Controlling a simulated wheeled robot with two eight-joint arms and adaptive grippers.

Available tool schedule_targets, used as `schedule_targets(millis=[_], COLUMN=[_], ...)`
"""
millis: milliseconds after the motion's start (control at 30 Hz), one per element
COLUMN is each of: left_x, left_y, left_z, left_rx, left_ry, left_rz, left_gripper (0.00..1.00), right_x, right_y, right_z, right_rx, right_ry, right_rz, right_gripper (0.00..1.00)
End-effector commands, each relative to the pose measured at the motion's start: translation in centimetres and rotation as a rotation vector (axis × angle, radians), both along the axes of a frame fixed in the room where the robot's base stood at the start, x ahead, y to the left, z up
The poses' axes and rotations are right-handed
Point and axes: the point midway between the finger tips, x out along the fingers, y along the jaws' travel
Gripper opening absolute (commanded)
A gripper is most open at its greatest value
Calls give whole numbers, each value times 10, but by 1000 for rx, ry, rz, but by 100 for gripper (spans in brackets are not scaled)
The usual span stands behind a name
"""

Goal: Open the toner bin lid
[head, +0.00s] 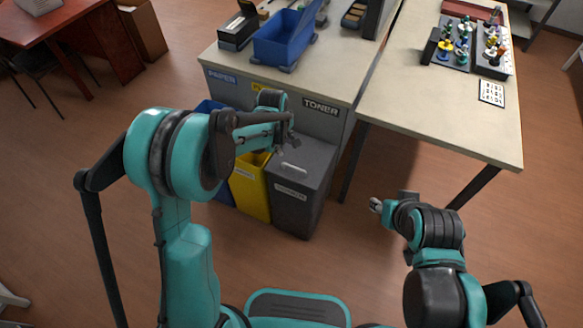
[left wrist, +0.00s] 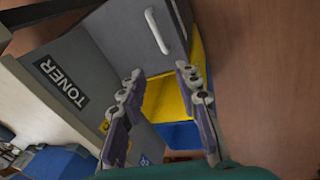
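The toner bin (head: 296,197) is the dark grey bin under the TONER label (head: 320,106). Its lid (head: 306,158) lies flat and shut, with a light bar handle (head: 293,168) on top. In the left wrist view the handle (left wrist: 157,31) shows at the top, beyond the fingertips. My left gripper (head: 288,138) is above the back left part of the bin, apart from the handle. In the left wrist view its two fingers (left wrist: 158,75) are spread with nothing between them. My right gripper (head: 375,205) is over the floor right of the bin; its finger state is too small to tell.
A yellow bin (head: 250,190) and a blue bin (head: 213,107) stand left of the toner bin. A counter with a blue tray (head: 285,42) is behind them. A table (head: 440,115) stands at right. The floor in front is clear.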

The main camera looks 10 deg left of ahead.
Motion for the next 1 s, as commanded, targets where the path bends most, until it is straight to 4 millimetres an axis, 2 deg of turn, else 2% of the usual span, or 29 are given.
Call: schedule_targets(millis=[33, 100, 233, 433, 800, 1000], left_x=[10, 19, 27, 32, 42, 44], left_y=[-5, -10, -17, -20, -24, -24], left_z=[-25, -51, -85, -110, -166, -176], left_rx=[-12, -27, -44, -52, -52, -52], left_ry=[18, 44, 75, 90, 89, 89], left_rz=[41, 100, 176, 214, 212, 212], left_gripper=[32, 32, 32, 32, 32, 32], right_x=[0, 0, 0, 0, 0, 0], right_y=[0, 0, 0, 0, 0, 0], right_z=[-5, -8, -11, -16, -40, -43], right_rx=[0, 0, 0, 0, 0, 0], right_ry=[0, 0, 0, 0, 0, 0], right_rz=[0, 0, 0, 0, 0, 0], right_gripper=[40, 40, 40, 40, 40, 40])
